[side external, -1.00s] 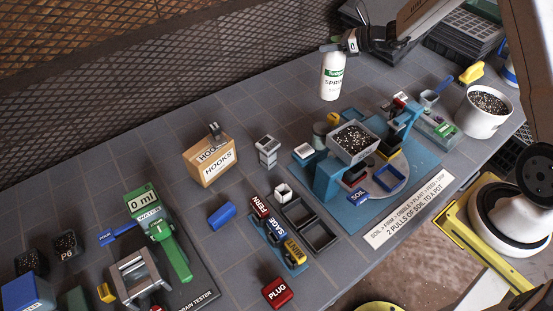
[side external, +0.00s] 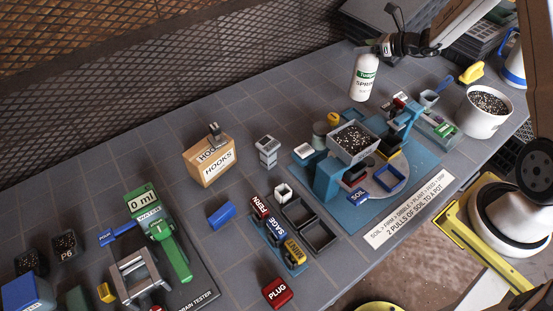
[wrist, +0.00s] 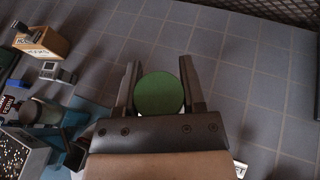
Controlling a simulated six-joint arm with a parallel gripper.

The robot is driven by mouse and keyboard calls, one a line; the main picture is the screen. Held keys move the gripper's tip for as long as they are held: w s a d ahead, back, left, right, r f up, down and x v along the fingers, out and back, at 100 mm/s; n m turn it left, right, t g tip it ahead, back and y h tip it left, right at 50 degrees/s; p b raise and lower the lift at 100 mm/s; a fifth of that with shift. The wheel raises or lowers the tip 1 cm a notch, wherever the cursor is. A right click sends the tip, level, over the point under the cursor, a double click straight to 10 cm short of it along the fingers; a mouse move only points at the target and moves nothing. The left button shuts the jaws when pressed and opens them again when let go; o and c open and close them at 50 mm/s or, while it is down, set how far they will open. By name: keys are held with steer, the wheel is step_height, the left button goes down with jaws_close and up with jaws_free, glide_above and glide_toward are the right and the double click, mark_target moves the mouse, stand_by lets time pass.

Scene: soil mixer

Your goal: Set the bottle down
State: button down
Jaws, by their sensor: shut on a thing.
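The white spray bottle (side external: 364,82) with a green label band stands upright behind the blue soil mixer in the side view. My gripper (side external: 374,48) is shut on its top, reaching in from the upper right. In the wrist view the bottle's round green top (wrist: 160,93) sits between the two fingers of my gripper (wrist: 160,82). The bottle's base is near the grey tabletop (side external: 290,105); I cannot tell whether it touches.
The blue soil mixer (side external: 328,180) with a soil-filled hopper (side external: 354,140) stands just in front of the bottle. A white soil pot (side external: 482,117) and a yellow-handled tool (side external: 471,73) lie to the right. The table left of the bottle is clear.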

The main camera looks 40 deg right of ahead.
mark_target(362, 59)
steer(key=shift+f, duration=2.1)
steer(key=shift+f, duration=1.9)
steer(key=shift+c, duration=0.9)
jaws_free()
steer(key=shift+f, duration=0.1)
